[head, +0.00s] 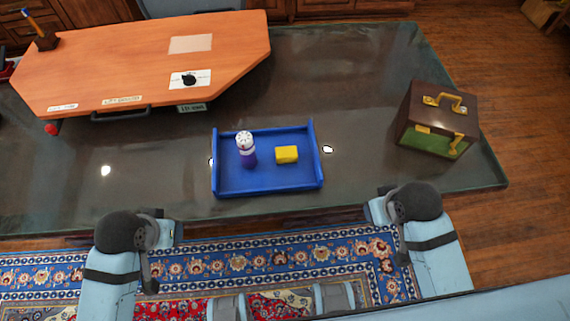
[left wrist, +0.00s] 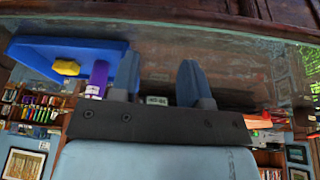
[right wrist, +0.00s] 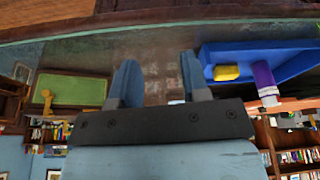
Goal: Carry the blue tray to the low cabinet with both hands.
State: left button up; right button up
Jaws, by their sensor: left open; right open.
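The blue tray (head: 268,187) lies flat on the dark desk top, near its front edge. A purple shaker with a white top (head: 246,150) stands in it, beside a yellow block (head: 287,154). My left gripper (left wrist: 158,82) is open and empty, in front of the desk and left of the tray; its arm also shows in the head view. My right gripper (right wrist: 157,80) is open and empty, in front of the desk and right of the tray. Neither touches the tray. I cannot tell which furniture is the low cabinet.
The dark desk (head: 345,80) has free room behind the tray. An orange-brown board (head: 140,65) with labels lies at the back left. A brown box with gold handles (head: 408,110) stands at the right. A patterned rug (head: 290,255) covers the floor in front.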

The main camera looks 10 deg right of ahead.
pick_arm(q)
jog(key=w+d+g, duration=0.2)
jog(key=w+d, duration=0.3)
jog(key=w, duration=0.8)
pick_arm(e)
jog(key=w+a+m+g, duration=0.15)
jog(key=w+a, duration=0.35)
jog(key=w, duration=0.8)
pick_arm(q)
notch_tip(320, 180, up, 3)
jog(key=n+g+y, duration=0.1)
jog(key=n+g, duration=0.1)
send_over(214, 157)
pick_arm(e)
notch_tip(214, 157, up, 3)
jog(key=g, duration=0.2)
send_over(316, 147)
jog(key=shift+f, duration=0.1)
pick_arm(q)
notch_tip(316, 147, down, 14)
jog(key=shift+r, duration=0.1)
pick_arm(e)
notch_tip(316, 147, down, 14)
jog(key=shift+r, duration=0.2)
pick_arm(q)
grip_shut()
pick_arm(e)
grip_shut()
pick_arm(q)
jog(key=shift+r, duration=0.1)
